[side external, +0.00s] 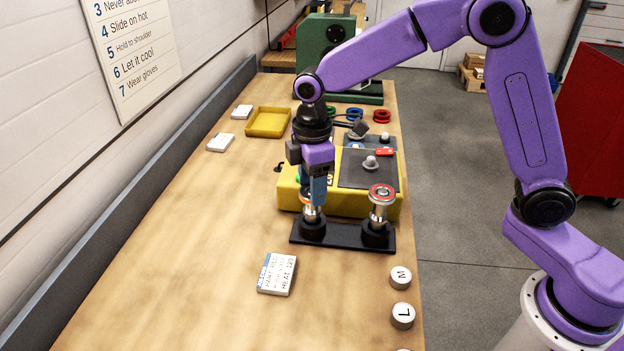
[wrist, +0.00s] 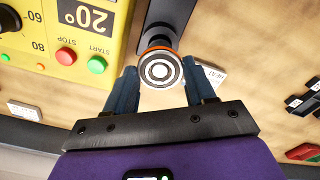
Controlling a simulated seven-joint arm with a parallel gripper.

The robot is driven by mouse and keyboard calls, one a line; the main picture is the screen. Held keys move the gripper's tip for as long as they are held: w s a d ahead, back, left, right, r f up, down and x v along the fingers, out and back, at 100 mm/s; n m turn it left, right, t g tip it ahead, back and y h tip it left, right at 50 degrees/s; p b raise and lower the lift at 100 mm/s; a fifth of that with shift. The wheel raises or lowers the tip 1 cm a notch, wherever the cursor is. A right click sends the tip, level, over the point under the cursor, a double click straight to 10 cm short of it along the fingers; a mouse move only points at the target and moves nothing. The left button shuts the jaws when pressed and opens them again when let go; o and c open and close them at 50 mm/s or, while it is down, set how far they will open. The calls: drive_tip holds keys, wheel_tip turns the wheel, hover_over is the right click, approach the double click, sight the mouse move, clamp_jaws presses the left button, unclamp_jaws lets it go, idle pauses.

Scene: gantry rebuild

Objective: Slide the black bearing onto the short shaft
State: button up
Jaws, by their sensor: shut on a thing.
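A black base (side external: 340,236) carries two upright silver shafts. The left shaft (side external: 311,214) stands under my gripper (side external: 312,198), and the right shaft (side external: 377,213) has a red-rimmed ring (side external: 382,193) at its top. My gripper points down with its blue fingers at the top of the left shaft. In the wrist view the gripper (wrist: 160,77) is closed on an orange-rimmed bearing (wrist: 144,53), with round metal rings seen end-on inside it. I cannot tell how far it sits on the shaft. I cannot make out a black bearing in either view.
A yellow heater (side external: 345,205) with buttons and a display stands right behind the base. A label card (side external: 277,273) and round marked caps (side external: 401,277) lie in front. A yellow tray (side external: 268,122), coloured rings (side external: 382,116) and a green machine (side external: 325,40) are farther back. The front left table is clear.

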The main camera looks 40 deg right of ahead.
drive_tip(key=shift+f, duration=0.1)
idle(0.3)
drive_tip(key=o, duration=1.2)
drive_tip(key=shift+o, duration=0.2)
wheel_tip(320, 180, up, 18)
drive_tip(key=shift+f, duration=0.25)
drive_tip(key=s+d+f, duration=0.4)
drive_tip(key=s, duration=0.5)
drive_tip(key=s+d+f+m, duration=0.1)
drive_tip(key=s+d+f, duration=0.4)
drive_tip(key=s, duration=0.5)
drive_tip(key=s+d+f+m, duration=0.1)
drive_tip(key=s+d+f, duration=0.3)
drive_tip(key=s, duration=0.6)
drive_tip(key=shift+d+f, duration=0.4)
drive_tip(key=shift+f, duration=0.35)
